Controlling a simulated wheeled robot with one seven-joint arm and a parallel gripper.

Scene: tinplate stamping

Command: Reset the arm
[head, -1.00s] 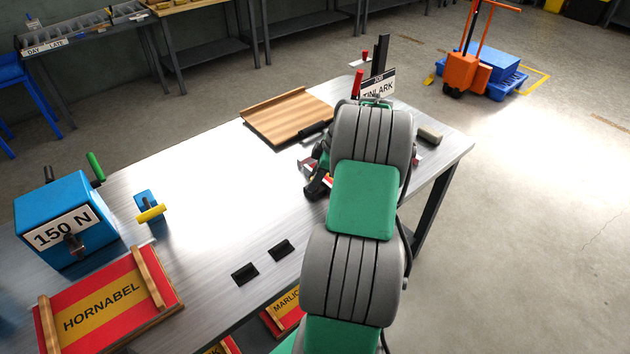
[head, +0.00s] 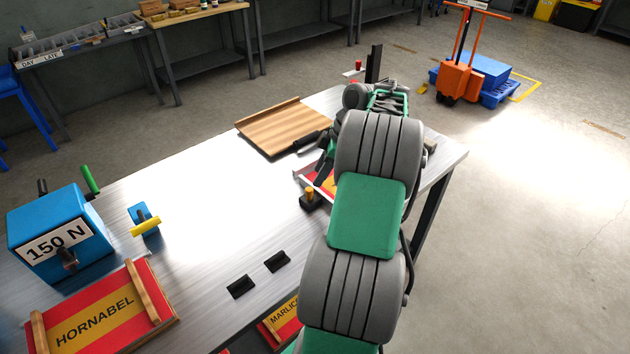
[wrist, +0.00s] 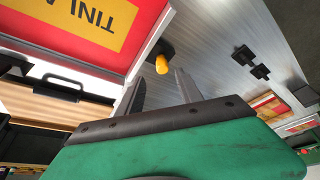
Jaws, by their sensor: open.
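My gripper (wrist: 158,82) shows in the wrist view with its two grey fingers apart and nothing between them. Beyond the fingers is an orange knob (wrist: 161,65) on a black block; I see no contact with it. In the head view the same knob (head: 310,191) stands beside a red and yellow panel (head: 326,183), which my arm partly covers. The panel (wrist: 95,30) fills the upper left of the wrist view with partly visible "TINLARK" lettering. My arm reaches over the right end of the metal table, and its fingertips are hard to make out in the head view.
A wooden board (head: 285,127) with a black handle lies on the table (head: 225,200) left of my arm. A blue "150 N" box (head: 60,235), a blue and yellow tool (head: 145,222) and a HORNABEL panel (head: 100,318) are at left. The table's middle is mostly clear.

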